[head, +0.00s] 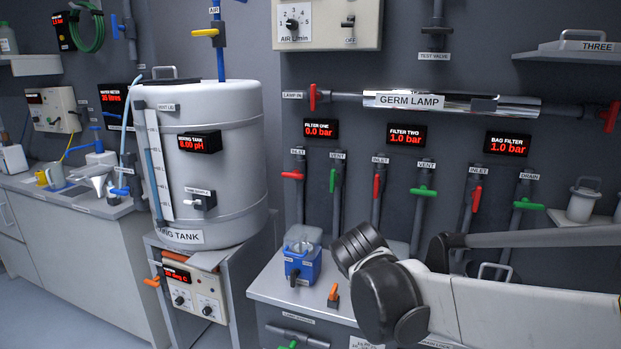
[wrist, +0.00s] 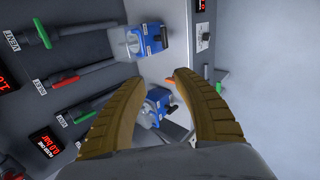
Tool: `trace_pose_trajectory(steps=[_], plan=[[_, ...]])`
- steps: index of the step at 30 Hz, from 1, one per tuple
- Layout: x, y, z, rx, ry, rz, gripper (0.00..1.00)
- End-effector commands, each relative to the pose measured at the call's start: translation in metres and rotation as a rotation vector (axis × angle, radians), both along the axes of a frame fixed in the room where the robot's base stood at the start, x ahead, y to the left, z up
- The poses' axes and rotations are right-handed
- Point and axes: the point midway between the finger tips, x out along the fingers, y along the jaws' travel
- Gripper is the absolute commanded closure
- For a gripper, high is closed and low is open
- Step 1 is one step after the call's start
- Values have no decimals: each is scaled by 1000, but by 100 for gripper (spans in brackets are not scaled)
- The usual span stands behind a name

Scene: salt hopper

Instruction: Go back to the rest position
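My gripper (wrist: 161,80) shows in the wrist view as two brown ridged fingers. Their tips are apart with nothing clearly held between them. A blue valve-like unit (wrist: 158,100) shows beyond the gap, and a small orange part lies near the right finger; I cannot tell its exact distance. In the head view my arm reaches in from the right, in front of the filter panel and the grey bench. The fingers cannot be made out there.
A blue unit (head: 302,262) and an orange handle (head: 333,295) stand on the bench left of my arm. The mixing tank (head: 225,165) is farther left. Filter pipes with red and green handles (head: 423,191) line the wall behind. Open floor (head: 75,310) lies at lower left.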

Motion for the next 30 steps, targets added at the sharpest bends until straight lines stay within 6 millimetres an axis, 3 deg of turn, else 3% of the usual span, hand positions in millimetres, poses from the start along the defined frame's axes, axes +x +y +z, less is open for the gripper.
trace_pose_trajectory(steps=[1,3,9,15,21,30], plan=[[-27,-16,6,91,-7,-83,64],[-60,-31,10,230,-17,-204,64],[-155,-57,5,611,-43,-558,64],[-218,-61,-14,892,-60,-830,64],[-238,-60,-23,1001,-66,-937,64],[-239,-60,-23,1005,-66,-941,64]])
